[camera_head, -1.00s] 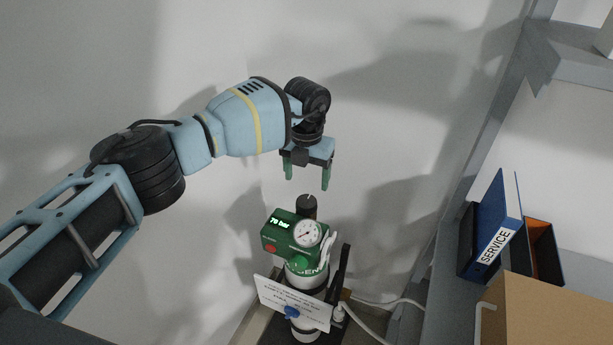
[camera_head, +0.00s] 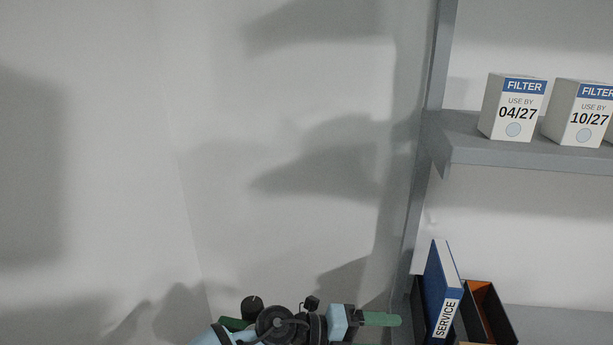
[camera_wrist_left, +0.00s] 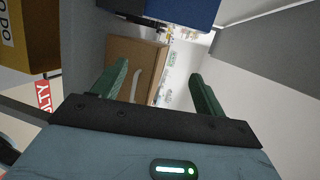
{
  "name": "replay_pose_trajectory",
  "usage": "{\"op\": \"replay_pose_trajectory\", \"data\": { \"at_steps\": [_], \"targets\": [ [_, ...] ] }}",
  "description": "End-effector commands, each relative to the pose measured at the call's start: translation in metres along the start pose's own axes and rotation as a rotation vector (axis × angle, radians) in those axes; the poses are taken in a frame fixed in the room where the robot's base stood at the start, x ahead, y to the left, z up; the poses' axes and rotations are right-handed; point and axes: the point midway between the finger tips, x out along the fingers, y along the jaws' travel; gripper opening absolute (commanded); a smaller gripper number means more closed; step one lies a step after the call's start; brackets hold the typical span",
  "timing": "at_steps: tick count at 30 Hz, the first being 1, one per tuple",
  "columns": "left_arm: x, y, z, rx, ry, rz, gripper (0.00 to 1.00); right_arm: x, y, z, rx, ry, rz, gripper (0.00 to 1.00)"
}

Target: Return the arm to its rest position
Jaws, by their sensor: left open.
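My left arm shows at the bottom of the head view, with its left gripper (camera_head: 382,319) pointing right, seen side-on. Its green fingers also show in the left wrist view (camera_wrist_left: 158,74), spread apart with nothing between them. The black knob (camera_head: 252,306) and a bit of the green regulator (camera_head: 234,323) show just behind the arm; the rest of that unit is below the frame or hidden. My right gripper is in neither view.
A grey shelf (camera_head: 480,149) on the right bears white filter boxes (camera_head: 513,108). Below stand a blue SERVICE binder (camera_head: 440,285) and a black-and-orange holder (camera_head: 486,310), close to the gripper. The wrist view shows a cardboard box (camera_wrist_left: 128,52) beyond the fingers. Bare wall fills the left.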

Motion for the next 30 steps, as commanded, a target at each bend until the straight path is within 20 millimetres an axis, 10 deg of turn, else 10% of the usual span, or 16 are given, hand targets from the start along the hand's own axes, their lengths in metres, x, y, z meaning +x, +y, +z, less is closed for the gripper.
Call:
{"op": "replay_pose_trajectory", "data": {
  "at_steps": [11, 20, 30],
  "targets": [
    [-0.061, -0.019, 0.012, -0.532, -0.525, -0.527, 0.72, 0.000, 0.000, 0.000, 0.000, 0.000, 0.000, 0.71],
    [-0.162, 0.066, 0.003, -1.044, -1.016, -0.647, 0.72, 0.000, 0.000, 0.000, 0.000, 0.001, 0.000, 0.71],
    [-0.263, 0.187, -0.104, -1.624, -1.495, -0.475, 0.72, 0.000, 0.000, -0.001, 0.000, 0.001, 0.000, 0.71]
  ]
}}
